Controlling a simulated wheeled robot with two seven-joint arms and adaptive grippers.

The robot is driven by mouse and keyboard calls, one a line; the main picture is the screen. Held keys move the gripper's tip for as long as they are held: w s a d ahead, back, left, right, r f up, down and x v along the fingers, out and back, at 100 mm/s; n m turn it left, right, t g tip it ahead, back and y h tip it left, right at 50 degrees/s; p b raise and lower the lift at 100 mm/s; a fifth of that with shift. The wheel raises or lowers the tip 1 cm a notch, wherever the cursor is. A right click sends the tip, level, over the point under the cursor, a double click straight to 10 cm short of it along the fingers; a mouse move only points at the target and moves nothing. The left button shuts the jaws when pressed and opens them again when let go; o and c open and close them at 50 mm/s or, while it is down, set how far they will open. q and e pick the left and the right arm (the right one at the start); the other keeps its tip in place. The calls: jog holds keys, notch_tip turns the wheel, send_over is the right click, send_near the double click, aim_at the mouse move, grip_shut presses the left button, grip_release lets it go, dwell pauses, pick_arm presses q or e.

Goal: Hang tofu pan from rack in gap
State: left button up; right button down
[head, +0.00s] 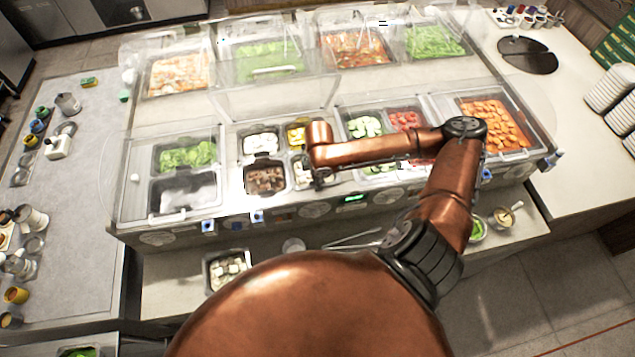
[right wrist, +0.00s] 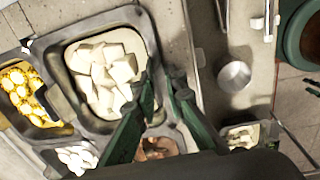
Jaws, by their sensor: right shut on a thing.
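The tofu pan (right wrist: 62,86) is a dark-rimmed metal pan with white tofu cubes, large in the right wrist view. My right gripper (right wrist: 158,88) is shut on its rim at one side. In the head view the tofu pan (head: 303,168) shows only in part, behind my right gripper (head: 320,180) and forearm. It is at the front right place of the small-pan group in the rack (head: 235,210), beside the meat pan (head: 265,180) and in front of the corn pan (head: 297,134). The gap under it is hidden. I cannot tell whether its rim touches the rack. My left gripper is not in view.
A second pan of white cubes (head: 229,268) stands on the lower front shelf, with a small metal cup (head: 293,245) and tongs (head: 352,239) to its right. A clear sneeze guard (head: 270,95) stands behind the small pans. Pans of greens and tomatoes flank them.

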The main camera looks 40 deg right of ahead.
jog(key=c, duration=2)
grip_release()
jog(key=shift+s+a+f, duration=0.1)
jog(key=shift+s+f, duration=0.15)
jog(key=shift+f, duration=0.1)
jog(key=shift+o, duration=0.6)
jog(key=shift+w, duration=0.2)
jog(key=shift+r, duration=0.1)
notch_tip(320, 180, up, 12)
jog(key=shift+s, duration=0.2)
jog(key=shift+a, duration=0.1)
